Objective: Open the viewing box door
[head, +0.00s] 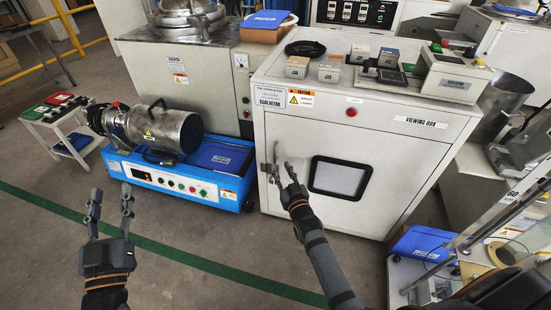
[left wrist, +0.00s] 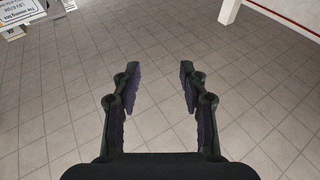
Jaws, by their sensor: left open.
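The viewing box (head: 440,123) is the large white cabinet right of centre in the head view. Its door (head: 284,132) looks shut and has a dark-framed window (head: 340,178). A slim grey handle (head: 276,150) stands upright near the door's left edge. My right gripper (head: 282,168) is in front of the door at the handle, with its fingers apart. I cannot tell whether it touches the handle. My left gripper (head: 110,194) is open and empty over the floor at the lower left. Its spread fingers also show in the left wrist view (left wrist: 158,85).
A blue machine (head: 175,182) with a metal drum (head: 165,130) stands left of the box. Small blocks and a control unit (head: 455,75) sit on the box's top. A clear-panelled stand (head: 480,240) is at the lower right. The floor (head: 200,275) in front is open.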

